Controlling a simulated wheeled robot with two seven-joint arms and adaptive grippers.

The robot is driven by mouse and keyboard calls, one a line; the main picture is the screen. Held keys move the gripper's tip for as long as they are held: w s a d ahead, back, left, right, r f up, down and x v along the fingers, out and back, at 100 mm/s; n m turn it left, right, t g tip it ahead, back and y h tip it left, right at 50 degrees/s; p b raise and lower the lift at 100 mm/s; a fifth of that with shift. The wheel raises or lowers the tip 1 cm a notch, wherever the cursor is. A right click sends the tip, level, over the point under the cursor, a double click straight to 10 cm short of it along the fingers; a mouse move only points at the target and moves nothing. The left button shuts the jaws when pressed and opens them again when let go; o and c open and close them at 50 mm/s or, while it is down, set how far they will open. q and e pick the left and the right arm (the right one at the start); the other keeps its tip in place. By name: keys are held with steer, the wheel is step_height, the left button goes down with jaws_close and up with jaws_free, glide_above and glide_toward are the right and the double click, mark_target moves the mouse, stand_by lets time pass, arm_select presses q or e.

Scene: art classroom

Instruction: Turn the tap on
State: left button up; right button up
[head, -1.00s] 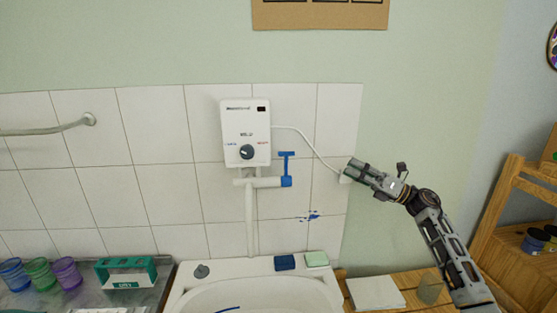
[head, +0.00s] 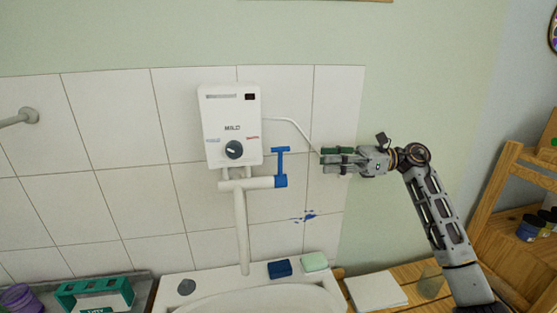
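The tap is a white pipe (head: 240,225) under a white wall heater (head: 229,120), above the basin. Its blue valve (head: 280,182) is at the right end of the short cross pipe, with a blue T-shaped handle (head: 280,150) standing upright. My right gripper (head: 323,160) comes in from the right and points left toward the handle, apart from it by a small gap in the picture. Its fingers are seen from the side, and I cannot tell how far apart they are. My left gripper is not in view.
The white basin (head: 180,301) is below, with a blue sponge (head: 280,268) and a green soap bar (head: 314,262) on its back edge. A white cable runs from the heater behind my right gripper. A wooden shelf (head: 490,205) stands at the right.

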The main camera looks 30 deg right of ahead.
mark_target(280, 175)
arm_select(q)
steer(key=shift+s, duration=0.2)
arm_select(e)
steer(key=shift+w+a, duration=0.1)
steer(key=p+x, duration=0.3)
steer(key=x, duration=0.9)
steer(key=shift+a+r+p, duration=0.1)
steer(key=shift+p, duration=0.25)
steer(key=shift+w+a, duration=0.25)
steer(key=shift+a, duration=0.25)
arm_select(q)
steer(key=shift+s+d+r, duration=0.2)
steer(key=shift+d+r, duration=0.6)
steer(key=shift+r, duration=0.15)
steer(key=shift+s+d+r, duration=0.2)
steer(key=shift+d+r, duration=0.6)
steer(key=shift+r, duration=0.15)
arm_select(e)
steer(key=shift+w+a, duration=0.1)
steer(key=shift+a, duration=0.05)
jaws_close()
